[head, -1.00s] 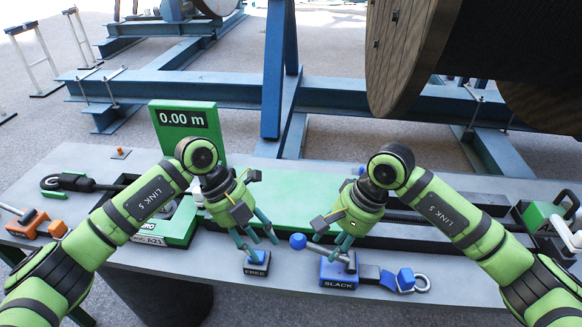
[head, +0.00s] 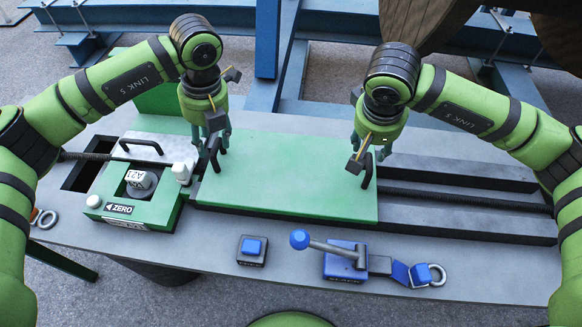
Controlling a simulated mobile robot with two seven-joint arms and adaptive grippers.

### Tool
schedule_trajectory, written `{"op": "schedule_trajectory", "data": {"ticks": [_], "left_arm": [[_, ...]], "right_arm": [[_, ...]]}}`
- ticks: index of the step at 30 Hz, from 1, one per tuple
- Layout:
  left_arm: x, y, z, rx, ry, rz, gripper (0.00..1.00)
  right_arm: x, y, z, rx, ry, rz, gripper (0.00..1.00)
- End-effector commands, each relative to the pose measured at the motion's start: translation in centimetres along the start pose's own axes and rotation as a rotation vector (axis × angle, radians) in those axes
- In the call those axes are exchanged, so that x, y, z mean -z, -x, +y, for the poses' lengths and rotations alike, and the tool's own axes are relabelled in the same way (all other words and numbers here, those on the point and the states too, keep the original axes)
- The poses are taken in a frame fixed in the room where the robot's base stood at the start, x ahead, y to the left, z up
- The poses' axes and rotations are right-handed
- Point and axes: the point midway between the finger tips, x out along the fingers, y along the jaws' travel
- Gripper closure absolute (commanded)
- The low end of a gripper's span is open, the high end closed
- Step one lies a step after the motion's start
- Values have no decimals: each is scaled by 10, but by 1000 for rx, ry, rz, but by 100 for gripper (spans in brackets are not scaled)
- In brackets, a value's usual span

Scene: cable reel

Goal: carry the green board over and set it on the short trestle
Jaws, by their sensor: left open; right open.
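The green board (head: 285,180) lies flat on the grey bench, with a dark upright handle near each end. My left gripper (head: 216,140) is open at the board's left handle (head: 215,156). My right gripper (head: 371,150) is open at the right handle (head: 368,172). The fingers overlap the handles in this view; I cannot tell whether they touch them. The short trestle is not in view.
Left of the board stands a green counter unit (head: 120,215) with a ZERO label. In front are a small blue-topped button box (head: 252,250) and a blue ratchet with lever (head: 345,260). Dark rails (head: 460,195) run right. Blue steel frame (head: 268,40) and a wooden reel (head: 425,22) stand behind.

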Motion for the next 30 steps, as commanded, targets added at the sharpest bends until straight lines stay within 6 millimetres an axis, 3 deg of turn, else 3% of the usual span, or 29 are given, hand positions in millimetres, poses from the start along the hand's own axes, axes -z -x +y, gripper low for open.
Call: {"op": "schedule_trajectory", "data": {"ticks": [15,27,30], "left_arm": [[0,-63,0,0,1,3,54],[0,-70,0,1,1,1,54],[0,-70,0,1,0,2,94]], "right_arm": [[-1,-63,0,1,-2,-3,54],[0,-70,-1,2,0,-1,54],[0,-70,-1,1,0,-1,94]]}}
